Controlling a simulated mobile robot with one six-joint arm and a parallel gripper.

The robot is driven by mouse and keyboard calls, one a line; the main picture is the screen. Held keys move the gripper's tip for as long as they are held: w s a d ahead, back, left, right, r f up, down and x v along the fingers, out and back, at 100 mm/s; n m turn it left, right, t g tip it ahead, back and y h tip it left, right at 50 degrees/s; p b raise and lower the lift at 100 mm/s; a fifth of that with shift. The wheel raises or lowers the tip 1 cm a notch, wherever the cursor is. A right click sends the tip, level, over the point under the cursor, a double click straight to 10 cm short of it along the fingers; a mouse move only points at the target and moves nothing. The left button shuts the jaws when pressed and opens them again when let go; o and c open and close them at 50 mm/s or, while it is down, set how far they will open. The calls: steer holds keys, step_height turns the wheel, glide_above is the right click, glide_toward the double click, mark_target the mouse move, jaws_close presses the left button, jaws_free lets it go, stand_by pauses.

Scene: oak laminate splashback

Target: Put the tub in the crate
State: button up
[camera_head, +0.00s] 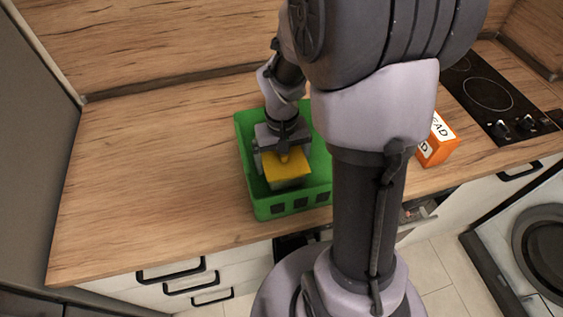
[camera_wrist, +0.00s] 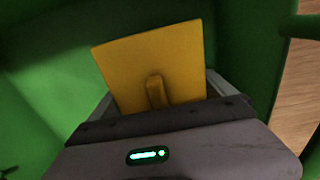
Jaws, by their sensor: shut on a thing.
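The tub shows a yellow square lid (camera_head: 288,168) with a small raised handle and a pale body below it. It is inside the green crate (camera_head: 284,206) on the wooden counter. My gripper (camera_head: 283,158) points down into the crate and is shut on the tub. In the wrist view the tub's yellow lid (camera_wrist: 152,66) fills the middle, with green crate walls (camera_wrist: 50,75) around it. I cannot tell whether the tub's underside touches the crate floor. Part of the crate's right side is hidden behind my arm.
An orange box with lettering (camera_head: 437,140) stands on the counter to the right of my arm. A black hob (camera_head: 497,95) lies beyond it. The counter (camera_head: 160,160) left of the crate is clear. A wooden splashback (camera_head: 150,45) runs along the back.

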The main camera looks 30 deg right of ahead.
steer(key=shift+r, duration=0.15)
steer(key=o, duration=1.5)
steer(key=shift+f, duration=0.2)
steer(key=shift+r, duration=0.15)
